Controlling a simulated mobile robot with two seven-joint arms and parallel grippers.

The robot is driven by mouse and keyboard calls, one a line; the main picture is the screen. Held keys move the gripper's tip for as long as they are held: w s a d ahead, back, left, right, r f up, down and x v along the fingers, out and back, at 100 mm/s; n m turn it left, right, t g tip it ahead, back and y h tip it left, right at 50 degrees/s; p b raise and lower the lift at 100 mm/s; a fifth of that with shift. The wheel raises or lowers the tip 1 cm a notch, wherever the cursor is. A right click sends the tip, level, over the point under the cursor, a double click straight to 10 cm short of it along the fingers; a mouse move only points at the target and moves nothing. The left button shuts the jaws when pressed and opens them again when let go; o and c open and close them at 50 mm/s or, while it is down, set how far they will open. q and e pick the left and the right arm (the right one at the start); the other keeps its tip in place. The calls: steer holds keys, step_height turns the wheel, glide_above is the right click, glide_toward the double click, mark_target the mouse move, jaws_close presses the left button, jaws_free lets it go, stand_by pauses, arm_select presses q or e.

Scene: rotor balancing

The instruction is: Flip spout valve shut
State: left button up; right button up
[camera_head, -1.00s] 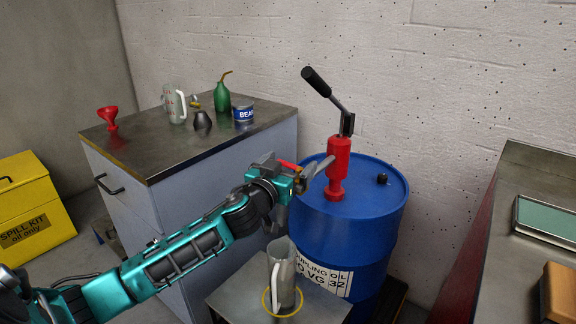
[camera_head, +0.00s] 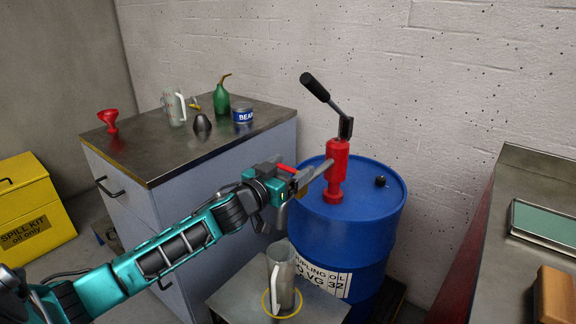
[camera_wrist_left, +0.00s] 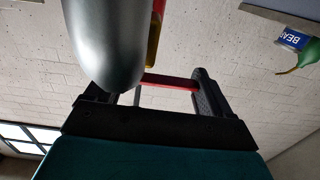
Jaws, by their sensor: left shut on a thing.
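The red hand pump (camera_head: 337,168) stands upright on the blue oil drum (camera_head: 345,235). Its grey metal spout (camera_head: 312,174) points left from the pump body. The red valve lever (camera_head: 287,168) sits at the spout's outer end. My left gripper (camera_head: 286,180) is at that end and shut on the lever. In the left wrist view the red lever (camera_wrist_left: 172,82) runs between the two fingers, and the grey spout (camera_wrist_left: 105,45) covers much of the left finger. A clear jug (camera_head: 283,272) stands below on the small metal table (camera_head: 238,292). My right gripper is out of view.
A grey cabinet (camera_head: 215,185) at the left bears a red funnel, a jug, a green oil can and a blue tin (camera_head: 242,115). The pump's black handle (camera_head: 315,86) rises above the drum. A bench (camera_head: 540,165) stands at the right.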

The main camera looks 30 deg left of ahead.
arm_select(q)
steer(key=shift+w+a+h, duration=0.1)
steer(key=shift+a+h, duration=0.1)
steer(key=shift+h, duration=0.1)
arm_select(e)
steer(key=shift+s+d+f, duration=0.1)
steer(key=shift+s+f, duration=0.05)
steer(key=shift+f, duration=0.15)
arm_select(q)
steer(key=o, duration=0.8)
steer(key=shift+o, duration=0.5)
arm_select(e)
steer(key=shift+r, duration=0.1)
arm_select(q)
steer(key=s+a, duration=0.1)
steer(key=s, duration=1.2)
steer(key=shift+p, duration=0.45)
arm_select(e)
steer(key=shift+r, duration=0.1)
